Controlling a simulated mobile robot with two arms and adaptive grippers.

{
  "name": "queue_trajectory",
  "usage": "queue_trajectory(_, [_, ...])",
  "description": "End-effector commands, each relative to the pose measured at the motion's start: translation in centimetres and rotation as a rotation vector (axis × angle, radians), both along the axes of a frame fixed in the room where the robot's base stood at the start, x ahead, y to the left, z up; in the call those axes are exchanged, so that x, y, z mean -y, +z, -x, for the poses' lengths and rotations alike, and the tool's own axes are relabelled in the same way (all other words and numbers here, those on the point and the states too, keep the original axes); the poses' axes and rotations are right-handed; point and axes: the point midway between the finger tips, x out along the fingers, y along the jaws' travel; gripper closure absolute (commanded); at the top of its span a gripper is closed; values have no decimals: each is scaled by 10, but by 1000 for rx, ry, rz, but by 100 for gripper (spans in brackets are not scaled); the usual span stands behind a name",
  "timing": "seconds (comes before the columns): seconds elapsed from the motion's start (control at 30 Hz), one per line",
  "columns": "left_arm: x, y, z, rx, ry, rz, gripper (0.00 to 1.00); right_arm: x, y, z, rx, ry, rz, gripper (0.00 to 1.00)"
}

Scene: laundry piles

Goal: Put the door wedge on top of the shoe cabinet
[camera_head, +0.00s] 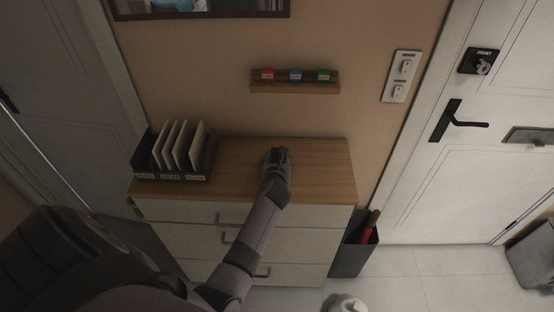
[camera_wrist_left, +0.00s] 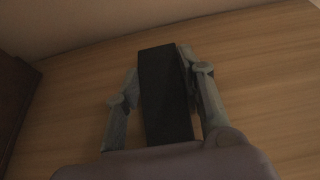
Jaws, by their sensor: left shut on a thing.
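The shoe cabinet (camera_head: 325,172) stands against the wall, with a wooden top and pale drawer fronts. My left gripper (camera_head: 277,156) is over the middle of its top. It is shut on a black block-shaped thing, the door wedge (camera_wrist_left: 165,95), which lies between the two fingers in the left wrist view. The wedge is dark and small in the head view. The wood surface is close beneath it, but I cannot tell whether it touches. My right gripper is not in view.
A black holder (camera_head: 172,178) with several upright pale items stands on the cabinet's left end. The top's right side is bare. A small wall shelf (camera_head: 295,87) hangs above. A dark bin (camera_head: 352,258) with a red-handled item stands right of the cabinet.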

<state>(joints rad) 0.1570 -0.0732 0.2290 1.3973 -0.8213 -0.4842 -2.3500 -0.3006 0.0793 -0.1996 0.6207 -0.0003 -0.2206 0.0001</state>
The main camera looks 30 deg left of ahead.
Motion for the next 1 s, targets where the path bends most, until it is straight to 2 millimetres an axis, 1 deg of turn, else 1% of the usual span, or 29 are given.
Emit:
queue_trajectory(0.17, [0,1,0,1,0,-1,93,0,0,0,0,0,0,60])
queue_trajectory(0.33, [-1,-4,0,0,0,-2,93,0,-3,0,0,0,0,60])
queue_trajectory(0.37, [-1,-4,0,-1,0,-2,63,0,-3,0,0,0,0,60])
queue_trajectory(0.63, [-1,-3,0,-1,1,-1,45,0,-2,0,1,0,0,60])
queue_trajectory(0.67, [-1,-3,0,-1,1,-1,44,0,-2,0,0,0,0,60])
queue_trajectory(0.9, [-1,-3,0,0,1,0,44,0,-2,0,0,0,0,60])
queue_trajectory(1.0, [0,1,0,1,1,0,44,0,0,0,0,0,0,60])
